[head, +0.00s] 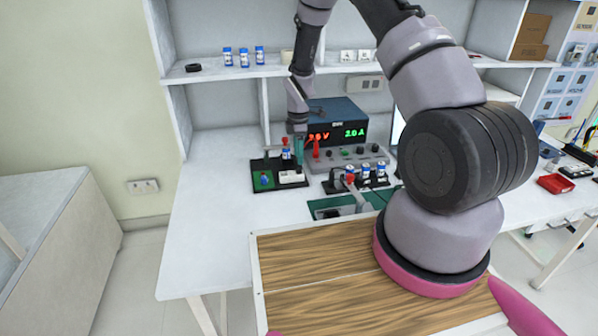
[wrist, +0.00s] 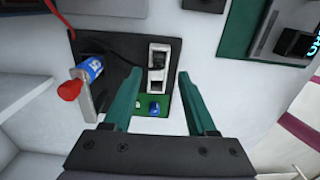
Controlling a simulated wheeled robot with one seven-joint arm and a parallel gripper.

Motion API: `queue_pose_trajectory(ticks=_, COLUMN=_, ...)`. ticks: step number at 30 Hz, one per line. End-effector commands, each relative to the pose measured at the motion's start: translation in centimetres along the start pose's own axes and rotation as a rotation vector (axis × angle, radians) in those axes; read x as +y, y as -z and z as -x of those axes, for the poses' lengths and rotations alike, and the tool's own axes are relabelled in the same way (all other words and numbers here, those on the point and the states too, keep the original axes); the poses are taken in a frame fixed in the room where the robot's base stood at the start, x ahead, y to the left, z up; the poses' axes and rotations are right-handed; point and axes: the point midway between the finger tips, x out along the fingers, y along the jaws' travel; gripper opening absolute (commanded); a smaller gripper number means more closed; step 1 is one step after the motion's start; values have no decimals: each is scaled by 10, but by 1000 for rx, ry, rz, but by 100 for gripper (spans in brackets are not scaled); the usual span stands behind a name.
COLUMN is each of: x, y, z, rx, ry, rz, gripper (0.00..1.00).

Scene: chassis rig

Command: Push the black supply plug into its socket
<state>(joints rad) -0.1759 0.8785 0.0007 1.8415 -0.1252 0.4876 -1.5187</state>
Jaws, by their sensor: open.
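My gripper (wrist: 160,72) is open, its two green fingers apart and nothing between their tips. In the head view my gripper (head: 299,150) hangs over the right part of a black board (head: 262,186). The board (wrist: 87,45) carries a white block (wrist: 152,88) with dark parts, which appears between the fingers in the wrist view. The white block also shows in the head view (head: 291,178). A thin black cable curves across the board. I cannot tell which dark part is the black supply plug, or clearly make out its socket.
A blue power supply (head: 345,112) with lit displays stands behind the board. A blue cylinder (wrist: 91,67) with a red-tipped lever stands beside the white block. The white bench is clear at left.

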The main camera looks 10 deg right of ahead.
Motion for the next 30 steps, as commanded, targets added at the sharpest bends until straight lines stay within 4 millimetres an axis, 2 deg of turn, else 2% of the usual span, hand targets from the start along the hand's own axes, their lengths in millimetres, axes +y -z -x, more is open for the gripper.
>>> queue_pose_trajectory(ticks=1, x=0, y=-1, z=-10, rx=-1, ry=4, rz=-1, gripper=57)
queue_pose_trajectory(ticks=6, x=2, y=-3, z=-34, rx=-1, ry=3, rz=-1, gripper=57)
queue_pose_trajectory(ticks=16, x=2, y=-2, z=-40, rx=0, ry=0, rz=-1, gripper=57)
queue_pose_trajectory(ticks=18, x=2, y=-3, z=-40, rx=0, ry=0, rz=-2, gripper=31)
queue_pose_trajectory(ticks=20, x=2, y=-2, z=-40, rx=0, ry=0, rz=-2, gripper=8)
queue_pose_trajectory(ticks=21, x=2, y=-2, z=-40, rx=0, ry=1, rz=-2, gripper=0)
queue_pose_trajectory(ticks=30, x=2, y=-2, z=-38, rx=0, ry=0, rz=-2, gripper=0)
